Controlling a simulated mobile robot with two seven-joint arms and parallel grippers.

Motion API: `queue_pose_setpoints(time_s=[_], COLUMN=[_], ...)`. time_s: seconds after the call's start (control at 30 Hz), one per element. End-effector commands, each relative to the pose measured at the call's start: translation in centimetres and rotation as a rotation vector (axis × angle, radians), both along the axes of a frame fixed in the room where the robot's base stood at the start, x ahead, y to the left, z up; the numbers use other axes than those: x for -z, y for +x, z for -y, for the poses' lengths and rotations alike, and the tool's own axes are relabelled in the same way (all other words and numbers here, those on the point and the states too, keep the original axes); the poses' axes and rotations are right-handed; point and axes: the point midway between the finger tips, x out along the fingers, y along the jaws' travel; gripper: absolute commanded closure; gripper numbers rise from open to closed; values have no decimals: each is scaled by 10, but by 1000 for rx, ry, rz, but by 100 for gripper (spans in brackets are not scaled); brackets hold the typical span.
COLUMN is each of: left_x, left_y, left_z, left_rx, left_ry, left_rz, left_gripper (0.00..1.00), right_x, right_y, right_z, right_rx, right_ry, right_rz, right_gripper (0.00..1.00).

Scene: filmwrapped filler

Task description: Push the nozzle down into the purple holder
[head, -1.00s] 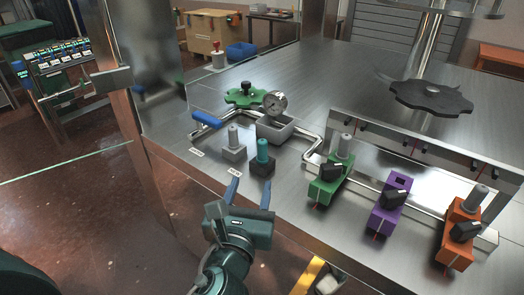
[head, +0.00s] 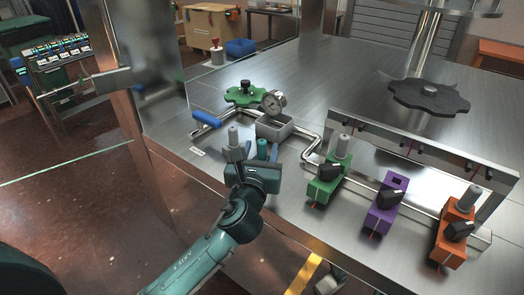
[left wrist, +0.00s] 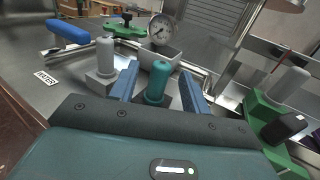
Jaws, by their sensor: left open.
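A teal nozzle (head: 263,148) stands upright in a dark block on the steel table, mostly hidden by my gripper in the head view. In the left wrist view the teal nozzle (left wrist: 158,84) shows clearly. My left gripper (left wrist: 158,70) is open, with one blue finger on each side of it; I cannot tell whether they touch it. In the head view the left gripper (head: 262,153) reaches over the table's front edge. The purple holder (head: 376,220) stands to the right, with an empty square hole on top and a black knob. My right gripper is not in view.
A grey nozzle (head: 233,138) stands just left of the teal one. A green holder (head: 318,192) and an orange holder (head: 451,247), each with a grey nozzle, flank the purple one. A pipe, gauge (head: 274,102) and green valve wheel (head: 246,95) lie behind.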

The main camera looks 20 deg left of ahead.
Motion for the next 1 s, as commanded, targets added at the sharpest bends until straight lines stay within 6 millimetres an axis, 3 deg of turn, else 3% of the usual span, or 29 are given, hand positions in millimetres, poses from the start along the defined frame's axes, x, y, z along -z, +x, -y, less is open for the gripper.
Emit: queue_pose_setpoints(time_s=[0.13, 0.7, 1.0], left_x=[0, 0, -5], left_y=[0, 0, 0], left_z=[0, 0, 0], left_rx=[0, 0, 0], left_ry=[0, 0, 0], left_rz=[0, 0, 3], left_gripper=[53, 100, 100], right_x=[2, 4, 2], right_y=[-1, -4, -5], right_z=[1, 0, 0], right_rx=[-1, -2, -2], right_ry=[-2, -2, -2], right_rz=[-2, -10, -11], right_gripper=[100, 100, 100])
